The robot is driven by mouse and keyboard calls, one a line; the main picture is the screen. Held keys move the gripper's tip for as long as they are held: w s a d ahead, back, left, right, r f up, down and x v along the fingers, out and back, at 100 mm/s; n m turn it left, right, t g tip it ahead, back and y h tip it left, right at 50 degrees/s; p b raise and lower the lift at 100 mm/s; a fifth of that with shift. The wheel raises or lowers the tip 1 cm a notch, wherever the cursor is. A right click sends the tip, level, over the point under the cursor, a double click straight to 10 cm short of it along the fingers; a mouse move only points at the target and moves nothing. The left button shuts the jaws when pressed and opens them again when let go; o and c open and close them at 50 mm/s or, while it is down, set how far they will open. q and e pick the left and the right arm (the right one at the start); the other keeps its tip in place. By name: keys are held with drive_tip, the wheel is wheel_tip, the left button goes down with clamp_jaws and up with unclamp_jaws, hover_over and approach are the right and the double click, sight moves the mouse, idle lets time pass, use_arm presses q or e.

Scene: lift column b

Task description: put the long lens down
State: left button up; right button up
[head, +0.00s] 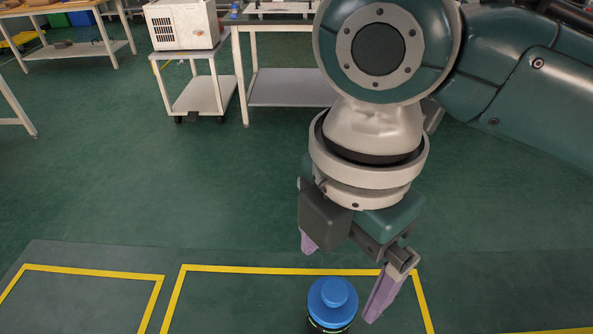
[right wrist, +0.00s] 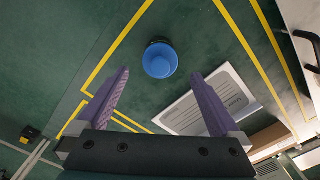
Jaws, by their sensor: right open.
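The long lens (head: 331,304) has a blue stepped top and a dark lower body, and it stands upright inside a yellow-outlined area at the bottom of the head view. In the right wrist view the lens (right wrist: 160,60) shows from above as a blue disc, just beyond the fingertips and between their lines. My right gripper (head: 340,283) is open, with its purple fingers spread and nothing between them. It hangs pointing down by the lens, and I see no finger touching it. The lower end of the lens is cut off in the head view. My left gripper is not in view.
Yellow lines (head: 280,269) mark areas on the dark green surface. A white printed panel (right wrist: 207,101) lies near the lens in the right wrist view. A white trolley (head: 201,96) and benches stand farther back. The green floor between is clear.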

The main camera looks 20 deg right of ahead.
drive_tip(key=shift+r, duration=0.75)
drive_tip(key=s+a+f+m+y, duration=0.1)
drive_tip(key=s+a+m+y, duration=0.1)
drive_tip(key=s+a+m, duration=0.15)
drive_tip(key=s+d+m+t+h, duration=0.1)
drive_tip(key=s+d+m, duration=0.3)
drive_tip(key=d+m, duration=0.2)
drive_tip(key=s+d+m+t, duration=0.2)
drive_tip(key=d+m, duration=0.4)
drive_tip(key=m, duration=0.5)
drive_tip(key=shift+s+d+t+h, duration=0.15)
drive_tip(key=shift+s+t+h, duration=0.2)
drive_tip(key=shift+s, duration=0.5)
drive_tip(key=shift+r, duration=0.1)
